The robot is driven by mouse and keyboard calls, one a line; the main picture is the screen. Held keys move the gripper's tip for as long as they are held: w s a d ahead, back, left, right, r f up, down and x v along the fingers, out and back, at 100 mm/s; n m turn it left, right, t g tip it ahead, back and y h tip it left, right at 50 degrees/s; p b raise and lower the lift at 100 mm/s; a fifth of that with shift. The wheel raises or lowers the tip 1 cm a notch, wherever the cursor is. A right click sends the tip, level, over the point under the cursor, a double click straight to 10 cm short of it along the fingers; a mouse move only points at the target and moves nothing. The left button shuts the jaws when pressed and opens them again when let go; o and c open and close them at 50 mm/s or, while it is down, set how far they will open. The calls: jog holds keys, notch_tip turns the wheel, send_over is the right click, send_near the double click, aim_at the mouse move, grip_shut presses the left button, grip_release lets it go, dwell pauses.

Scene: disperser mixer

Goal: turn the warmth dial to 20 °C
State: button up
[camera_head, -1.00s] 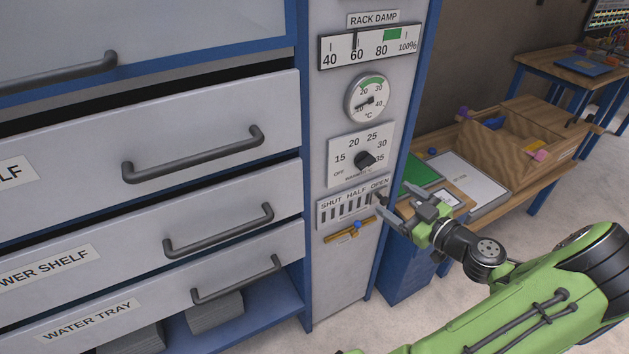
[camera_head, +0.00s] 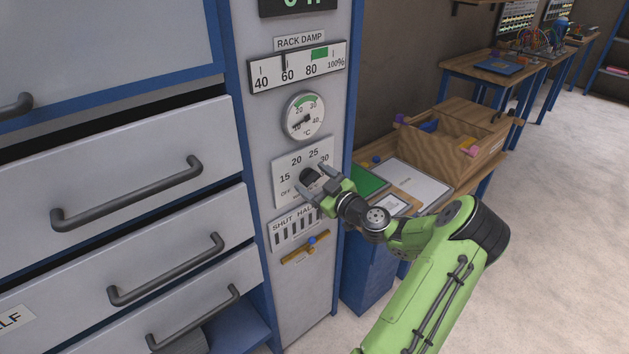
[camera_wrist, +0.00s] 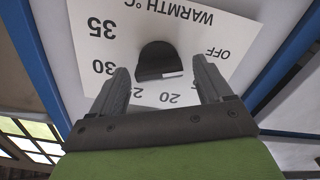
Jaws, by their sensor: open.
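The warmth dial is a dark knob (camera_head: 309,174) on a white scale plate (camera_head: 281,170) on the cabinet's narrow front panel. In the wrist view the scale reads upside down, and the knob (camera_wrist: 157,58) has a white mark at its lower right edge. The figures 35, 30, 25, 20 and OFF show there; 15 is hidden. I cannot tell the exact setting. My gripper (camera_head: 313,181) is open in front of the knob. In the wrist view its fingers (camera_wrist: 160,68) stand either side of the knob, with a visible gap at each side.
Above are a round °C gauge (camera_head: 303,116) and a rack damp scale (camera_head: 298,66). Below is a SHUT/HALF/OPEN vent with a brass slider (camera_head: 305,250). Drawer handles (camera_head: 128,193) stick out at left. A bench with a wooden box (camera_head: 445,150) stands at right.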

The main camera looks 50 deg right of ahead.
jog(key=shift+c, duration=0.4)
jog(key=c, duration=1)
jog(key=shift+o, duration=0.2)
jog(key=shift+r+m, duration=0.1)
jog(key=shift+m, duration=0.2)
jog(key=m, duration=0.3)
jog(key=shift+d+m+b, duration=0.1)
jog(key=shift+m+b, duration=0.3)
jog(key=m, duration=0.4)
jog(key=shift+d+r, duration=0.1)
jog(key=m+p, duration=0.1)
jog(key=m, duration=0.4)
jog(key=shift+d+p, duration=0.1)
jog(key=shift+p, duration=0.2)
jog(key=shift+d+m+p, duration=0.1)
jog(key=shift+m+p, duration=0.8)
jog(key=shift+m, duration=1.3)
